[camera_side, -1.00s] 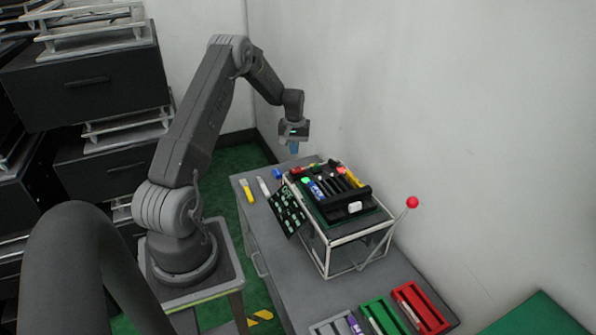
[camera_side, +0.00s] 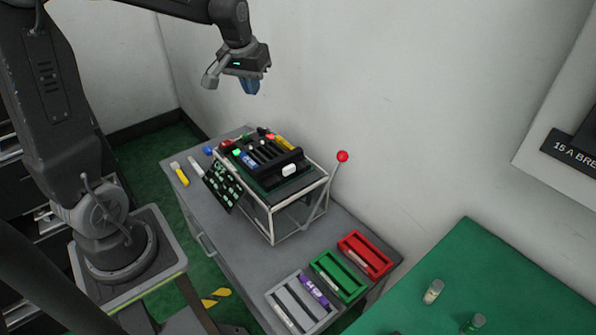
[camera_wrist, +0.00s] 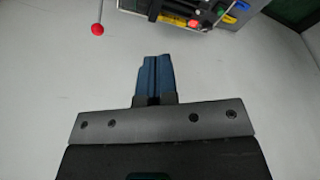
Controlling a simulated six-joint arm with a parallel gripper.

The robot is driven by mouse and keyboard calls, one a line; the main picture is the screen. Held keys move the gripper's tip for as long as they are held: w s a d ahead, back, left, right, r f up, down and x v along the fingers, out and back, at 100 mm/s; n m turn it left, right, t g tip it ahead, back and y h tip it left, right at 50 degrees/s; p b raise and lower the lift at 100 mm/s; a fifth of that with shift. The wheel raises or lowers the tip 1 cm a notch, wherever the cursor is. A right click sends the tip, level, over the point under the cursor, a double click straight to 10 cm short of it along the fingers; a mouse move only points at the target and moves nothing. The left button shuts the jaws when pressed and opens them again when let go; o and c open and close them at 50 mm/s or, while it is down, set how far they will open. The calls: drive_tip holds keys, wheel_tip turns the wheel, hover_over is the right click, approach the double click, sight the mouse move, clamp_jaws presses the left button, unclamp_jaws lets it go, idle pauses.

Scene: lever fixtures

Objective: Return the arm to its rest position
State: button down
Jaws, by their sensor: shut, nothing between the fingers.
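My gripper (camera_side: 251,87) hangs in the air above and behind the lever fixture in the side view. Its blue fingers are pressed together with nothing between them, as the wrist view (camera_wrist: 153,78) also shows. The lever fixture (camera_side: 273,222) is a white-framed box on the grey cabinet, with a black slotted panel (camera_side: 268,160) on top. A lever with a red ball (camera_side: 342,156) rises at its right side and leans right. The red ball shows at the top left of the wrist view (camera_wrist: 97,29). My gripper is clear of the fixture and the lever.
The grey cabinet (camera_side: 240,262) carries red (camera_side: 367,254), green (camera_side: 338,276) and grey (camera_side: 300,302) trays at its front. A green table (camera_side: 480,270) with small bottles stands right. A wall rises behind.

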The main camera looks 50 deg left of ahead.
drive_tip(key=s+d+r+m+t, duration=0.1)
drive_tip(key=s+d+r+m, duration=0.1)
drive_tip(key=s+d, duration=0.6)
drive_tip(key=s+d+r+m+t+h, duration=0.1)
drive_tip(key=s+d+m, duration=0.3)
drive_tip(key=s+d, duration=0.4)
drive_tip(key=shift+s+d+r+t, duration=0.15)
drive_tip(key=shift+s+r+t, duration=0.35)
drive_tip(key=shift+s, duration=0.15)
drive_tip(key=shift+w, duration=0.1)
